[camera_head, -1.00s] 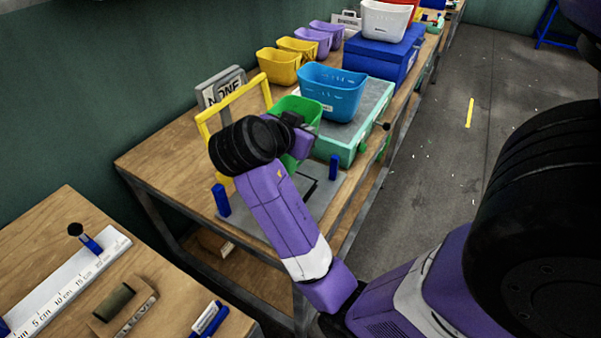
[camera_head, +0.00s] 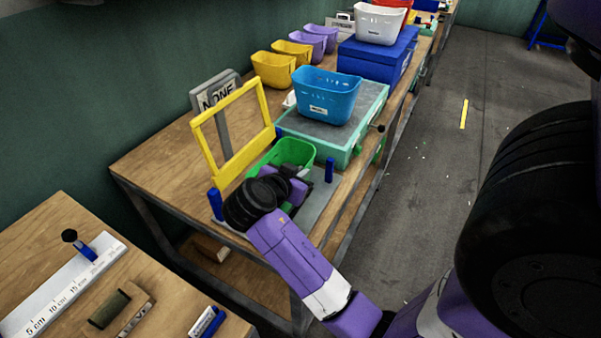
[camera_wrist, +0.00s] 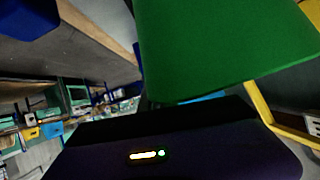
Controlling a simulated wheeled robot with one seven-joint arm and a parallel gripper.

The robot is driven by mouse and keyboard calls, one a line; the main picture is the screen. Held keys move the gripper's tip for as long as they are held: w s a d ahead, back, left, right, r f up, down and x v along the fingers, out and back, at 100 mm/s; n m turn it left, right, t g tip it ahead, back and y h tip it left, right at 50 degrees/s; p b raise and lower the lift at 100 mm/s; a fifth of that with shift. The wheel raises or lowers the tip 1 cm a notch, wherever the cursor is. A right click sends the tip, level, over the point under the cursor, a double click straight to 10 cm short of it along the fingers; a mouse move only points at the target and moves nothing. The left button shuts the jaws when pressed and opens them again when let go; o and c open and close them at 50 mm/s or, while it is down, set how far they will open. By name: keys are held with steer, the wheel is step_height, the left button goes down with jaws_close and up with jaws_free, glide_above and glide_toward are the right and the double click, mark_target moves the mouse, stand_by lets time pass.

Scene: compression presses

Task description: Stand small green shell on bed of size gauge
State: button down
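The small green shell (camera_head: 293,152) is an open bin just beyond my gripper (camera_head: 292,183), which is shut on its near side. The shell also fills the upper right of the wrist view (camera_wrist: 225,45). The size gauge has a grey bed (camera_head: 318,203), a raised yellow frame (camera_head: 211,150) and blue posts (camera_head: 330,170). The shell is upright and low over the bed's far part. My gripper and arm hide its underside, so I cannot tell whether it touches the bed. The fingertips are hidden.
A teal-sided press (camera_head: 343,148) with a blue bin (camera_head: 328,95) on it stands just behind the shell. A sign reading NONE (camera_head: 217,93) is behind the yellow frame. Yellow bins (camera_head: 273,69) stand farther back. A ruler (camera_head: 62,285) lies on the nearer table.

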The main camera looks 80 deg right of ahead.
steer(key=c, duration=2.1)
jaws_free()
steer(key=shift+f, duration=0.15)
steer(key=o, duration=0.5)
steer(key=shift+r, duration=0.3)
steer(key=v, duration=1.2)
steer(key=shift+f+b, duration=0.1)
steer(key=shift+b, duration=0.3)
